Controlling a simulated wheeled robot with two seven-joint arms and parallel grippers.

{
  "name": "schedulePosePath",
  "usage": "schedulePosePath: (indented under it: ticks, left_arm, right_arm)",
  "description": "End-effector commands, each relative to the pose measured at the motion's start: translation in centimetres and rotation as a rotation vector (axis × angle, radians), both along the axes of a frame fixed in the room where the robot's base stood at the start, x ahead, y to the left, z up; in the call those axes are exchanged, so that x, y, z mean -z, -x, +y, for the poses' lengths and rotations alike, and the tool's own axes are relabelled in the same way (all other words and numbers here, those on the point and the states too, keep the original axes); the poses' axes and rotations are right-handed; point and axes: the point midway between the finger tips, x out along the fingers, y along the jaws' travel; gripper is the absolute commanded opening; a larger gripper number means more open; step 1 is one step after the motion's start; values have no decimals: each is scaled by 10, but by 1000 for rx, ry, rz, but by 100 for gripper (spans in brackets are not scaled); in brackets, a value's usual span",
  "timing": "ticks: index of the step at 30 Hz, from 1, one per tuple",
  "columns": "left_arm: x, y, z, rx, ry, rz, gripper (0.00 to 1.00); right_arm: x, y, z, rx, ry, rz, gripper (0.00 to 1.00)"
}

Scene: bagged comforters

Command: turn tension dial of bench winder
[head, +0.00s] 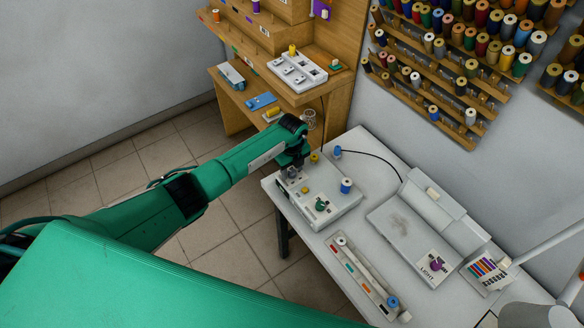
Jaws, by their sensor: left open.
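The bench winder (341,208) looks to be the pale grey box at the near left corner of the white table. On its top are a blue spool (346,185), a small yellow part (314,158) and a dark green knob (321,205), which may be the tension dial. My left gripper (292,173) is open and points down over the winder's far left part, up and left of the green knob. Its fingertips are small and dark here, and I cannot tell whether they touch anything. The arm hides some of the winder's left edge. My right gripper is out of view.
A flat grey device with a purple knob (436,265) marked "LIGHT" stands to the right. A long tray (367,278) lies at the front, with a color card (487,273) at the right. A wooden cabinet (341,95) stands behind; thread racks (440,75) hang on the wall.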

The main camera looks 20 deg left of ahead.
Motion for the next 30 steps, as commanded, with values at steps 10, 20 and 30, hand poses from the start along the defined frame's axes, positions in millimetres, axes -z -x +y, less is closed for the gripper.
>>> schedulePosePath:
  ticks: [10,20,30]
  left_arm:
    - [5,0,0,0,-1,1,48]
    - [5,0,0,0,-1,1,4]
    - [7,0,1,72,-2,1,4]
  right_arm:
    - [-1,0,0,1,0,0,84]
    - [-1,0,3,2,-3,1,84]
    - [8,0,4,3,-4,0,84]
